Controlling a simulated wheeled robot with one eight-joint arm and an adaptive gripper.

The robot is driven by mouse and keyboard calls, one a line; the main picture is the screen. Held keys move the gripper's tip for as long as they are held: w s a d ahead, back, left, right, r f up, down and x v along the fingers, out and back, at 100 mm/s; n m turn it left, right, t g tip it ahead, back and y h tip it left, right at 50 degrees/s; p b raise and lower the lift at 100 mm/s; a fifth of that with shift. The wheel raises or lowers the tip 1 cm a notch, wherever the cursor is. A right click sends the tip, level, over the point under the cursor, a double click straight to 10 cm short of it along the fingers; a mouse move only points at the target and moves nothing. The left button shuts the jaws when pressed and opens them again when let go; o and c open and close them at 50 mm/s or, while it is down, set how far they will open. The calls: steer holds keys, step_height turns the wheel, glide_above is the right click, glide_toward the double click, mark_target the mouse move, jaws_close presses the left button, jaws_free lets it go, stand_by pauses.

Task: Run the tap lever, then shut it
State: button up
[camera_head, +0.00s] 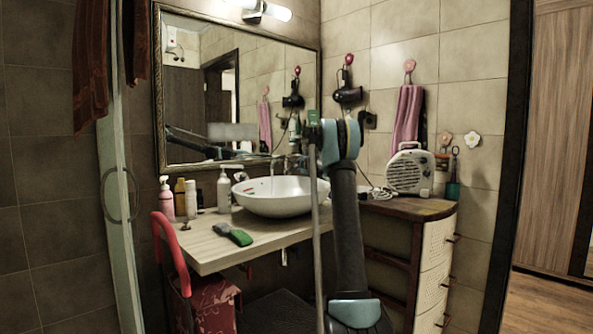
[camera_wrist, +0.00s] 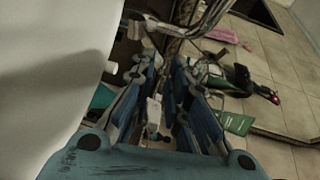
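The white vessel basin (camera_head: 265,203) stands on the pale counter, and its white side (camera_wrist: 50,70) fills the left of the wrist view. A chrome tap (camera_head: 292,163) rises behind the basin; its curved metal (camera_wrist: 190,27) shows at the top of the wrist view. I cannot clearly make out the lever. My gripper (camera_wrist: 166,75) is open, with two blue-grey fingers apart and pointing toward the area below the tap. A small white object shows between the fingers, seemingly beyond them. In the head view my arm hides the gripper's fingertips.
Bottles (camera_head: 224,189) stand left of the basin, and a green and black item (camera_head: 234,235) lies on the counter front. A framed mirror (camera_head: 215,75) is behind. A white heater (camera_head: 409,172) sits on the wooden cabinet (camera_head: 415,207) at right. A red-framed chair (camera_head: 172,252) stands front left.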

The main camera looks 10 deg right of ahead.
steer(key=v, duration=0.8)
steer(key=shift+s, duration=0.25)
steer(key=shift+d, duration=0.1)
